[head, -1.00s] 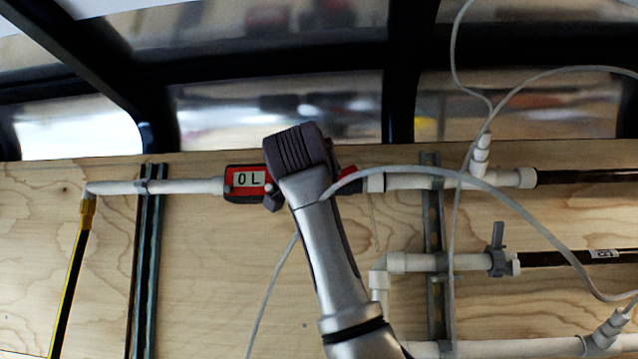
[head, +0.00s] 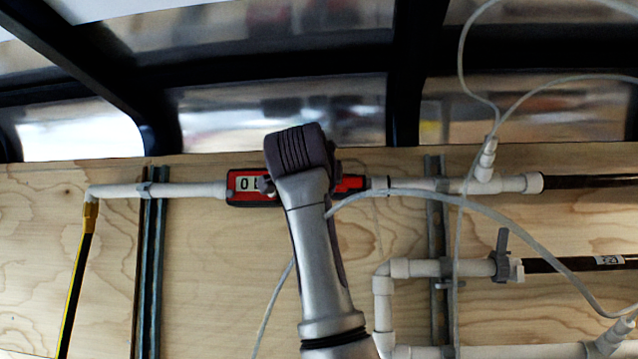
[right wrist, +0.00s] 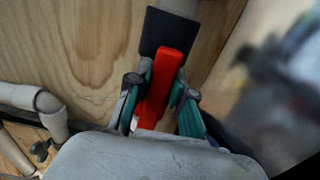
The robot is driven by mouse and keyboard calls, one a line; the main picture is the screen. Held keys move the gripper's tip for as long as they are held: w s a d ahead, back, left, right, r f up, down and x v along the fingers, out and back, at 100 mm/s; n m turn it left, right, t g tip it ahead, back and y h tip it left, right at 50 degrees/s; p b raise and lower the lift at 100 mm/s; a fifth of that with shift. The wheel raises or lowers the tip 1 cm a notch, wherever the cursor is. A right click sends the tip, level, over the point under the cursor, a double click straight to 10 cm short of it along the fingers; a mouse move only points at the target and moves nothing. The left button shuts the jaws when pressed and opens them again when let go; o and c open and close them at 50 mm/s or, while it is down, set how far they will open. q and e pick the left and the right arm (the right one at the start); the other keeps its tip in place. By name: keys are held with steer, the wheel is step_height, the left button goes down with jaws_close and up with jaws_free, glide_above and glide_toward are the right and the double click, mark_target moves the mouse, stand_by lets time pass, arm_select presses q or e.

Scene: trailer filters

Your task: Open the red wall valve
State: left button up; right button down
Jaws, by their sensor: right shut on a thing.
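The red wall valve (head: 232,197) sits in a white pipe run on the plywood wall, at the centre left of the head view. A white label with black letters shows at its left part, and a red piece shows to the right of my gripper. My right gripper (head: 300,155) covers the middle of the valve, with its fingers mostly hidden. In the right wrist view, the red handle (right wrist: 165,75) lies between the two fingers of my right gripper (right wrist: 160,92), which is shut on it. My left gripper is not in view.
A grey cable (head: 430,194) arcs close to the right of my right arm. More white pipes (head: 420,268) with a grey valve (head: 502,256) run at lower right. Metal rails (head: 150,260) cross the wall vertically. Bare plywood lies left of my arm.

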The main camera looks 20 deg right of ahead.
steer(key=c, duration=1)
jaws_free()
steer(key=shift+d, duration=0.1)
steer(key=v, duration=1.2)
steer(key=shift+s, duration=0.1)
